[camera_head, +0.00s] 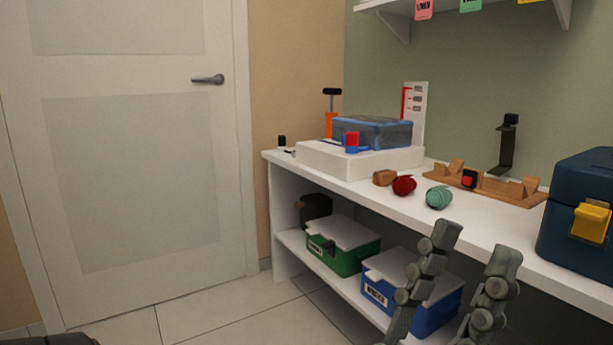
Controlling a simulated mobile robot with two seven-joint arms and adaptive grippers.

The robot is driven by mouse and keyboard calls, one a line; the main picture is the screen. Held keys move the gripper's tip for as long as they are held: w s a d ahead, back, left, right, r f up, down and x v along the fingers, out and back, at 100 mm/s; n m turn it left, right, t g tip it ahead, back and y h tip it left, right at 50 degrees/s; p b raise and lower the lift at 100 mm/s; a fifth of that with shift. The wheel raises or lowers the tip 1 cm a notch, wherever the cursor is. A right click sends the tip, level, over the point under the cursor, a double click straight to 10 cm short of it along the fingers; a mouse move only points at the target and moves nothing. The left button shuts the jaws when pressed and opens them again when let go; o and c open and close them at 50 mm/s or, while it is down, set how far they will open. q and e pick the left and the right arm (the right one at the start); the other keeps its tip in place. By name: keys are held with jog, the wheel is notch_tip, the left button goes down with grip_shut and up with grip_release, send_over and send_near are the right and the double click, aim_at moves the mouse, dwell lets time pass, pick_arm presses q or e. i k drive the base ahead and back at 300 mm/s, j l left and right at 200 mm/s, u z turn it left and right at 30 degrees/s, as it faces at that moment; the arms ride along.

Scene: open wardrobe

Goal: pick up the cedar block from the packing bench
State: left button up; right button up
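The cedar block (384,178), a small brown wooden block, sits on the white packing bench (345,188), in front of a white slab and just left of a dark red ball.
A red ball (404,185) and a green ball (439,197) lie near the block. A wooden rack (515,192) and dark blue case (575,205) stand to the right. Lidded green (345,262) and blue (437,312) bins sit below.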

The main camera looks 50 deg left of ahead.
aim_at(384, 178)
jog(key=u, duration=1)
jog(key=z, duration=0.35)
jog(key=j+z, duration=0.2)
jog(key=z, duration=0.25)
jog(key=i+j+z, duration=0.1)
jog(key=j+z, duration=0.15)
jog(key=z, duration=0.15)
jog(key=j+z, duration=0.2)
jog(key=z, duration=0.25)
jog(key=j+z, duration=0.2)
jog(key=j, duration=0.15)
jog(key=k+j+z, duration=0.2)
jog(key=j, duration=0.15)
jog(key=j+z, duration=0.25)
jog(key=k+j, duration=0.15)
jog(key=j, duration=0.25)
jog(key=k+j+z, duration=0.15)
jog(key=j, duration=0.2)
jog(key=k+j, duration=0.15)
jog(key=j, duration=0.25)
jog(key=z, duration=0.05)
